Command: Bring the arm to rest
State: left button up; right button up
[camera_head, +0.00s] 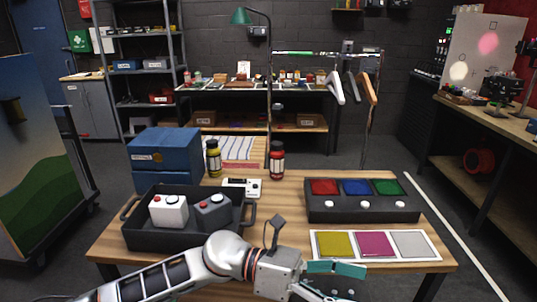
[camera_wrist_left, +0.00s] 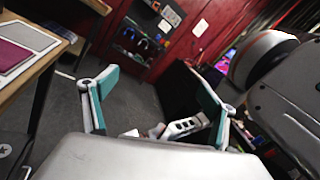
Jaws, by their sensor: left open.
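My left arm comes in from the left along the front of the table in the head view. Its gripper (camera_head: 322,279) is at the table's front edge, just below the coloured card strip. In the left wrist view the teal fingers of the gripper (camera_wrist_left: 155,105) stand wide apart with nothing between them. Past the fingers are the floor and a red wall. The wooden table (camera_head: 300,195) holds a black panel (camera_head: 362,215) with red, blue and green squares and white buttons. My right gripper is not in either view.
A black tray (camera_head: 136,236) with a white button box (camera_head: 168,212) and a grey one (camera_head: 213,212) stands at the left. Behind are blue bins (camera_head: 165,155), a yellow-labelled bottle (camera_head: 213,160) and a red one (camera_head: 277,162). The card strip (camera_head: 376,260) lies front right.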

pick_arm(q)
jog(key=w+a+n+t+h, duration=0.4)
jog(key=w+n+t, duration=0.3)
jog(key=n+t, duration=0.7)
jog(key=w+a+f+n+t+y, duration=0.5)
jog(key=a+f+n+t+y, duration=0.5)
jog(key=n, duration=1)
jog(key=s+a+f+n+g+y, duration=0.2)
jog(key=s+a+f+n+y, duration=0.1)
jog(key=a+f, duration=0.4)
jog(key=s+a+f+n+g+y, duration=0.2)
jog(key=s+a+f+n, duration=0.4)
jog(key=f, duration=0.5)
jog(key=s+a+f+n+g+y, duration=0.3)
jog(key=s+a+f+n, duration=0.2)
jog(key=a+f, duration=0.3)
jog(key=shift+s+f+g+y, duration=0.3)
jog(key=shift+s+f, duration=0.25)
jog(key=shift+f, duration=0.25)
